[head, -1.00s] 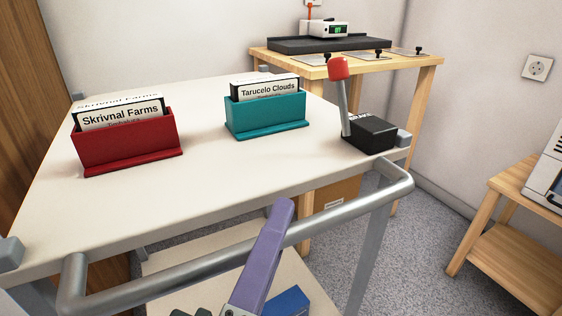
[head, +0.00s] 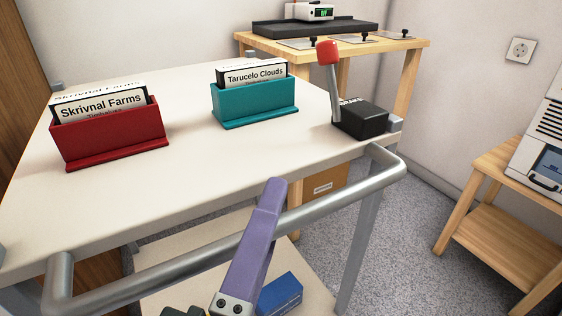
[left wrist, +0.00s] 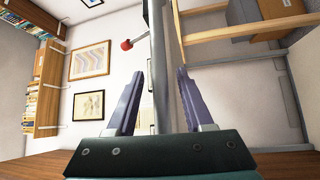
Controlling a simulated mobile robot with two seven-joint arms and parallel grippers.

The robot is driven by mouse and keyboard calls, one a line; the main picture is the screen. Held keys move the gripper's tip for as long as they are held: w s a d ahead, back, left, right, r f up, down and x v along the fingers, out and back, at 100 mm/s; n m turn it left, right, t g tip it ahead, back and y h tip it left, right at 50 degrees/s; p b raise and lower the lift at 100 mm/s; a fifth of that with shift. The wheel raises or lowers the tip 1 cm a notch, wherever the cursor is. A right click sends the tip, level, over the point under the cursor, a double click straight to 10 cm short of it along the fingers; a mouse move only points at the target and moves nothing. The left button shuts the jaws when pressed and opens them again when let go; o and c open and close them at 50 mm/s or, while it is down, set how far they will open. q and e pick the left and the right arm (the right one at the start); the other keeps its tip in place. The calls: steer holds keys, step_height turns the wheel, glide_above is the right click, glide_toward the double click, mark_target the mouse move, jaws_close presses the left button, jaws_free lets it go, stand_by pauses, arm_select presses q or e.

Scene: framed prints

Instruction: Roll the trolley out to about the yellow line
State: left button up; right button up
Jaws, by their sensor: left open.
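The trolley (head: 180,160) has a pale top, a grey frame and a grey tubular push handle (head: 340,193) along its near side. A lever with a red knob (head: 327,52) on a black box stands at its right corner. My left gripper (head: 270,188) is open at the middle of the handle, one purple finger crossing over the bar. In the left wrist view my left gripper (left wrist: 159,74) has its fingers apart, with a grey bar of the trolley (left wrist: 160,60) seen between them. The other finger is mostly hidden in the head view. My right gripper and the yellow line are not in view.
A red card box (head: 110,140) and a teal card box (head: 255,102) stand on the trolley. A blue box (head: 280,293) lies on its lower shelf. A wooden table (head: 415,50) stands behind, another (head: 500,158) at right. Grey carpet (head: 400,240) lies clear between.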

arm_select(q)
steer(key=shift+s, duration=0.1)
steer(key=v, duration=0.9)
steer(key=shift+s+p, duration=0.35)
steer(key=shift+s, duration=0.05)
steer(key=shift+a+f, duration=0.1)
